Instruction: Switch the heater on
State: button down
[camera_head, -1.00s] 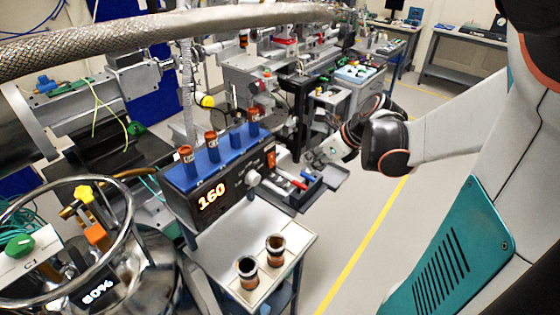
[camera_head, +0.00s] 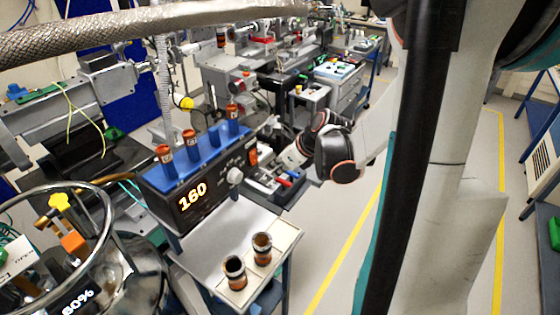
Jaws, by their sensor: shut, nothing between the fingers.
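The heater (camera_head: 212,197) is a black box with a blue top block, on a small table at centre left. Its front shows a glowing 160 display (camera_head: 193,196), a pale round knob (camera_head: 234,176) and an orange switch (camera_head: 253,157) near its right end. I cannot tell the switch's position. Three orange-capped vials (camera_head: 190,140) stand in the blue block. My gripper (camera_head: 280,143) is just right of and beyond the heater's switch end, small and dark against the clutter. It is shut and empty; contact with the heater cannot be made out.
Two open brown vials (camera_head: 235,270) stand on the light tabletop (camera_head: 205,262) before the heater. A metal vessel (camera_head: 125,270) with an 80% display is at lower left. A braided hose (camera_head: 150,20) crosses the top. A tray with small tools (camera_head: 285,181) lies behind the heater; floor at right is clear.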

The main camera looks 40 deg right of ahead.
aim_at(254, 157)
jog(key=shift+w+a+f, duration=0.1)
jog(key=shift+w+a, duration=0.15)
jog(key=shift+w, duration=0.4)
jog(key=shift+w+a+f, duration=0.1)
jog(key=shift+w+a, duration=0.1)
jog(key=shift+w, duration=0.4)
jog(key=shift+w+a+f, duration=0.1)
jog(key=shift+w+a, duration=0.15)
jog(key=shift+w, duration=0.4)
jog(key=shift+w+f, duration=0.1)
jog(key=shift+w+a+f+b, duration=0.1)
jog(key=shift+w+b, duration=0.15)
jog(key=shift+b, duration=0.15)
jog(key=shift+r, duration=0.2)
